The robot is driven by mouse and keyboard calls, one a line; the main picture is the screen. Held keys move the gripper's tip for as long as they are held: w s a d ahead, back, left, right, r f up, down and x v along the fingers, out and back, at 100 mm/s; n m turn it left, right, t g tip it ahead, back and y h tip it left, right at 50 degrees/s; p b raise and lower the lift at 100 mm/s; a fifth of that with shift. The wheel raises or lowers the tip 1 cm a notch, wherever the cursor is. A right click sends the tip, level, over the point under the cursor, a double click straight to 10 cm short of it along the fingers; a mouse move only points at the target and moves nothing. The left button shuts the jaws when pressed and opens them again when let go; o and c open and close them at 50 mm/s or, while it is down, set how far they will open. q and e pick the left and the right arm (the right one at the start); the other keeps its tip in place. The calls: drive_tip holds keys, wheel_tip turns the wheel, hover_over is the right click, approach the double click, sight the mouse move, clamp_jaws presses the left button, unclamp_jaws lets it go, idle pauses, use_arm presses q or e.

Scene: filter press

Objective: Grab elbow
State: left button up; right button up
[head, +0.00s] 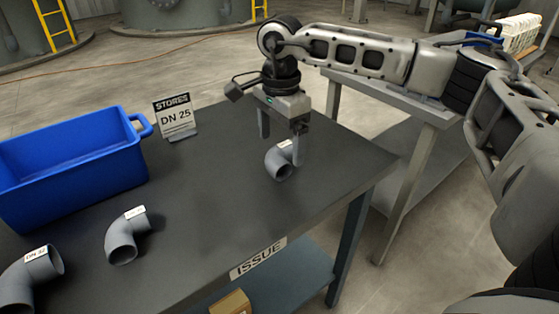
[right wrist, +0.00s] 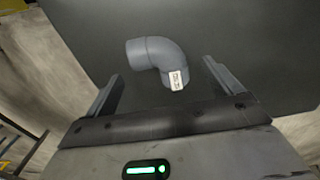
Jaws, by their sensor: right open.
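A small grey pipe elbow (head: 279,164) with a white label lies on the dark table (head: 220,205) under my right gripper (head: 281,150). It also shows in the right wrist view (right wrist: 150,55), just beyond and between the two fingertips (right wrist: 162,75). The right gripper is open, with its fingers pointing down and nothing held. A medium grey elbow (head: 124,238) lies further left on the table. A larger elbow labelled DN 32 (head: 28,275) lies at the bottom left, partly cut off. A sign (head: 175,116) reads STORES DN 25. My left gripper is not seen.
A blue bin (head: 75,165) stands at the left of the table. The front edge carries an ISSUE plate (head: 258,258). A cardboard box (head: 231,302) sits on the shelf below. Another bench (head: 400,100) stands behind right. The table's middle is clear.

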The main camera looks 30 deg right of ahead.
sight(281, 155)
wheel_tip(281, 155, down, 5)
drive_tip(key=shift+d+r, duration=0.15)
drive_tip(key=shift+r, duration=0.05)
drive_tip(key=shift+c, duration=0.3)
drive_tip(key=c, duration=1)
drive_tip(key=shift+r, duration=0.15)
